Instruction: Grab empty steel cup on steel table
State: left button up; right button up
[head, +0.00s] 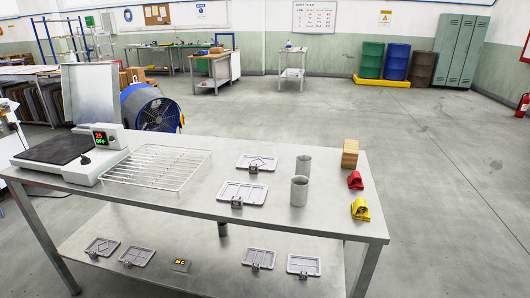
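Two grey steel cups stand upright on the steel table (265,218). The nearer cup (298,192) is close to the front edge, right of the middle. The farther cup (304,166) stands just behind it and looks smaller. The nearer cup overlaps or nearly touches it in the picture. I cannot see inside either cup well enough to tell what it holds. Neither of my grippers shows in the head view.
On the table are a hot plate (50,152), wire rack (155,167), flat trays (242,193) (257,162), a wooden block (350,154), a red piece (355,181) and a yellow piece (361,210). A lower shelf (215,262) holds more trays. Floor (440,190) at right is clear.

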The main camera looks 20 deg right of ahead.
aim_at(303, 168)
jog(key=l+u, duration=0.5)
jog(key=l, duration=0.9)
